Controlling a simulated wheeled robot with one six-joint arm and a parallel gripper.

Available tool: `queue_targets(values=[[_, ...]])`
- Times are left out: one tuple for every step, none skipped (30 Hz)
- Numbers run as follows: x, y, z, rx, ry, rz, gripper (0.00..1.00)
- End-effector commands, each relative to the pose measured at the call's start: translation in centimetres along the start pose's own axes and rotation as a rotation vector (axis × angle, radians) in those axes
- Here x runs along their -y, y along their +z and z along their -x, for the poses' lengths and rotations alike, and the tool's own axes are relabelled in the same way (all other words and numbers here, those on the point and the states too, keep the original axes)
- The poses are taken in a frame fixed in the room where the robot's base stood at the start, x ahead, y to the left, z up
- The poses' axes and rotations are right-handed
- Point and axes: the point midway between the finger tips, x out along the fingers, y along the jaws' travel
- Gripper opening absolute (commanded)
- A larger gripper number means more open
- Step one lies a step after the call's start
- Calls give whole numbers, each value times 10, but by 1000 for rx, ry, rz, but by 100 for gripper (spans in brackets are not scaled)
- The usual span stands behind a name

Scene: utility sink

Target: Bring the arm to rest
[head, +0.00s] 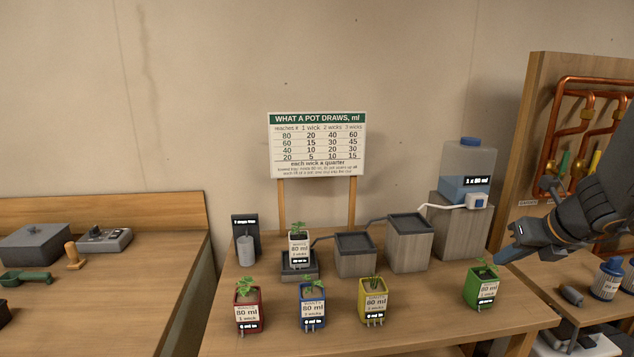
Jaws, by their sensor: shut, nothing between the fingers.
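My gripper (506,254) reaches in from the right edge, at the end of my dark arm (580,220). It hangs above the right part of the wooden table, just right of and above the plant in the green pot (481,290). Its fingers are together with nothing visible between them. In this view the fingertips lie close to the green pot's leaves; I cannot tell whether they touch.
Red (248,310), blue (312,308) and yellow (373,300) pots stand along the table front. A white pot (299,247), stepped blocks (408,243) and a water tank (467,172) stand behind. A copper-pipe panel (545,120) rises at right.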

Motion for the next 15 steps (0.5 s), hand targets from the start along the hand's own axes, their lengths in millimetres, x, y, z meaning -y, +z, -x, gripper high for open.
queue_targets(values=[[-15, -4, -4, -24, 16, 96, 0], [-23, -8, -5, -39, 25, 158, 0], [-34, -13, -8, -60, 39, 247, 0], [-42, -17, -9, -76, 51, 319, 0], [-51, -21, -11, -91, 63, 396, 0], [-64, -28, -13, -114, 84, 508, 0], [-75, -34, -14, -131, 102, 602, 0], [-85, -40, -16, -149, 122, 703, 0], [-101, -50, -17, -173, 154, 854, 0], [-113, -58, -18, -190, 182, 979, 0], [-125, -67, -18, -207, 213, 1115, 0], [-141, -79, -18, -227, 259, 1302, 0], [-152, -88, -17, -240, 293, 1445, 0], [-162, -97, -16, -249, 330, 1586, 0], [-174, -108, -15, -259, 381, 1777, 0]])
